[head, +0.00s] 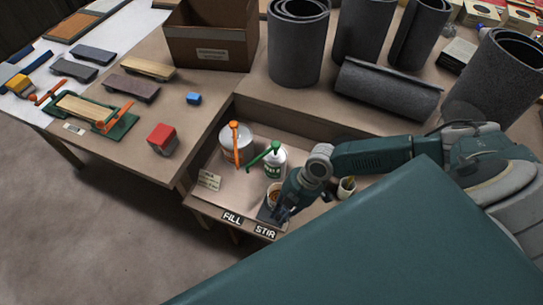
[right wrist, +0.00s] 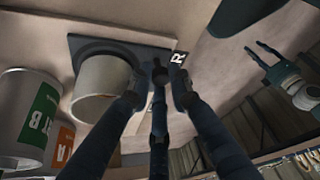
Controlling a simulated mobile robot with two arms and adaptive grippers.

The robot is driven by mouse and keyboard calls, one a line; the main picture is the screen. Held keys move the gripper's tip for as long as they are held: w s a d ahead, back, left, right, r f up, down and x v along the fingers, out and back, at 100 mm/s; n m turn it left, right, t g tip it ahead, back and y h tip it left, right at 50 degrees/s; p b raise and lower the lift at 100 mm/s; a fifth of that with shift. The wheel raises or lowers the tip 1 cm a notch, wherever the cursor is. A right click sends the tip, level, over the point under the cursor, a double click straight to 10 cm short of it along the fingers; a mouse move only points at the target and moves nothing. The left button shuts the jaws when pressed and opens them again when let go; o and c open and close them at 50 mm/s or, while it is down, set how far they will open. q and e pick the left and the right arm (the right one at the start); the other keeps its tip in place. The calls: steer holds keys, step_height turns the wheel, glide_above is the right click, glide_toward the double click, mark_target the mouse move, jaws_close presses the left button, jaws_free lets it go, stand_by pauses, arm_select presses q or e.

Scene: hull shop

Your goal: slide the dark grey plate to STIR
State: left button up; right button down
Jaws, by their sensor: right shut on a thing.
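The dark grey plate (head: 265,213) lies on the sunken shelf at its front edge, just behind the STIR label (head: 265,232). A pale cup (head: 273,190) stands on it. In the right wrist view, the plate (right wrist: 125,48) carries the cup (right wrist: 100,88), and the end of the label (right wrist: 179,58) is beside its edge. My right gripper (head: 282,212) is shut on a small dark knob at the plate's edge; its fingers (right wrist: 158,82) surround it in the wrist view. My left gripper (right wrist: 265,52) shows only there, apart from the plate, its fingers spread and empty.
The FILL label (head: 232,218) is left of STIR. A can with an orange pump (head: 236,145) and one with a green pump (head: 273,162) stand behind the plate. Another small cup (head: 346,188) is right of my gripper.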

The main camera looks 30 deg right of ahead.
steer(key=shift+s+a, duration=0.1)
steer(key=shift+s, duration=0.1)
steer(key=c, duration=1.6)
jaws_free()
steer(key=shift+s+r, duration=0.1)
steer(key=v, duration=1.2)
